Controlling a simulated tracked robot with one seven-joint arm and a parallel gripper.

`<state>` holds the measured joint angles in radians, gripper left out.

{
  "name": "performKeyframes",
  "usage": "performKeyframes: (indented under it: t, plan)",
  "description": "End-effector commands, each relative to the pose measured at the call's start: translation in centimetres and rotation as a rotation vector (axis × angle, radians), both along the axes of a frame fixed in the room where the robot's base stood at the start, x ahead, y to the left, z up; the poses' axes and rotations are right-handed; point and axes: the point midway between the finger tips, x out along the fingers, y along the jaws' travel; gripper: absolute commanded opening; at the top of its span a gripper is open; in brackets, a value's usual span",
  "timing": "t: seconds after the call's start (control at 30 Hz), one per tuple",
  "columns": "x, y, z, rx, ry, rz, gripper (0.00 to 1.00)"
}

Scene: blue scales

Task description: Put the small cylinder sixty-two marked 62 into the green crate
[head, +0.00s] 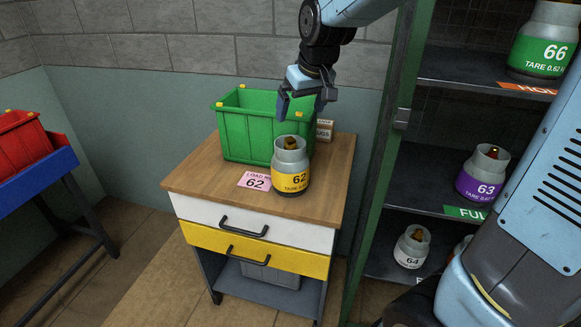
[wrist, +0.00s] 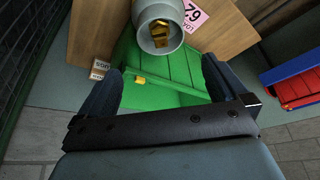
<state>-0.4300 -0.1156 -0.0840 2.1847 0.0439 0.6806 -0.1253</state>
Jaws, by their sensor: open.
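The small cylinder 62 (head: 291,168) stands upright on the wooden top of a small cabinet, grey with a yellow band marked 62 and a brass valve. It also shows at the top of the wrist view (wrist: 158,22). The green crate (head: 244,138) stands just behind it on the same top; it fills the middle of the wrist view (wrist: 165,70). My gripper (head: 299,103) is open and empty, over the crate's right side and above and behind the cylinder. In the wrist view its fingers (wrist: 158,85) are spread wide, with the crate below them.
A pink card marked 62 (head: 256,182) lies left of the cylinder. A small box (head: 324,130) stands right of the crate. At right, a green-framed rack holds cylinders 66 (head: 543,45), 63 (head: 483,175) and 64 (head: 411,248). A red crate (head: 22,142) sits on a blue stand at left.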

Motion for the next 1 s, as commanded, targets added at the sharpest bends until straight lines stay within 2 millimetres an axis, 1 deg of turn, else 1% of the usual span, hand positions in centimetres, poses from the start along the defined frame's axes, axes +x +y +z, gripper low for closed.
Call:
performKeyframes:
  t: [0.1, 0.3, 0.43, 0.67, 1.0]
  plan:
    - [0.6, 0.2, -1.9, -0.002, 0.006, -0.001, 1.00]
    - [1.8, 0.7, -5.1, -0.003, 0.004, -0.001, 1.00]
    - [2.3, 0.9, -6.5, -0.001, 0.003, -0.003, 1.00]
    - [2.7, 1.1, -7.5, -0.001, 0.001, -0.004, 1.00]
    - [3.9, 1.9, -11.3, -0.002, 0.004, -0.003, 1.00]
